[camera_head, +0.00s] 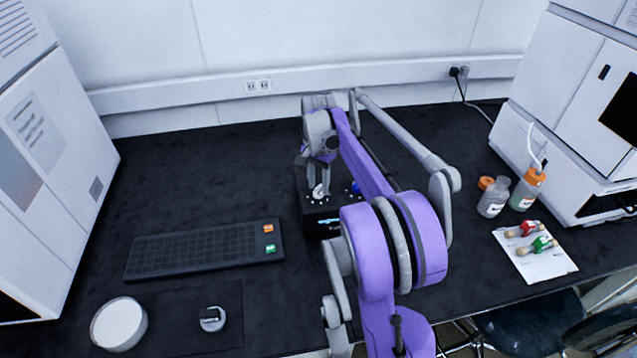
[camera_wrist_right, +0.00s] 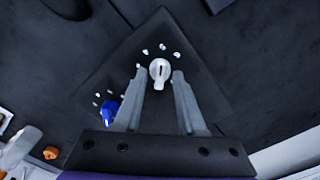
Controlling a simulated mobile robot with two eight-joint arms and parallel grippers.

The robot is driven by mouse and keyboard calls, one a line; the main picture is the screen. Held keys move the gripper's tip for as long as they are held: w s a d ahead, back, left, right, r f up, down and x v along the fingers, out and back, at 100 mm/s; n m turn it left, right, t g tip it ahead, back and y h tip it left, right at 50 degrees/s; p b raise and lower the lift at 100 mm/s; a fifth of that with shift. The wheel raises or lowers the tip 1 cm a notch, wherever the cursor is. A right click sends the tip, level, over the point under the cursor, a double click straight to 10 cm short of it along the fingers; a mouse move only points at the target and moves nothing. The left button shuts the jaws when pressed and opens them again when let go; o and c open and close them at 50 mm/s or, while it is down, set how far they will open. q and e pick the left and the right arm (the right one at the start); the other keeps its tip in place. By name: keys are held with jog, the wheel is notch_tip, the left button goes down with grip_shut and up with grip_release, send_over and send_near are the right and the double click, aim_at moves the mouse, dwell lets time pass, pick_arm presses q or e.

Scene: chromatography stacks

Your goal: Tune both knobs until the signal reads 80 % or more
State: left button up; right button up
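A black box (camera_head: 312,213) stands on the bench with a white knob (camera_head: 318,191) and a blue knob (camera_head: 356,187) on its top. A small lit display (camera_head: 328,221) shows on its front; its reading is too small to make out. My right gripper (camera_head: 319,183) points down over the white knob. In the right wrist view, its fingertips (camera_wrist_right: 160,75) are apart on either side of the white knob (camera_wrist_right: 159,71); I cannot tell whether they touch it. The blue knob (camera_wrist_right: 109,112) is beside the left finger, partly hidden. My left gripper is not in view.
A dark rack (camera_head: 190,253) with orange and green blocks lies left of the box. Bottles (camera_head: 493,198) and a white sheet (camera_head: 548,264) with red and green items are at the right. A white round dish (camera_head: 118,323) is front left. Tall white machines flank the bench.

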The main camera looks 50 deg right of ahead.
grip_shut()
jog(key=shift+n, duration=0.3)
jog(key=n+p, duration=0.1)
jog(key=n, duration=0.2)
jog(key=n+p, duration=0.1)
jog(key=n, duration=0.4)
dwell(0.3)
dwell(0.4)
jog(key=shift+o, duration=0.9)
grip_release()
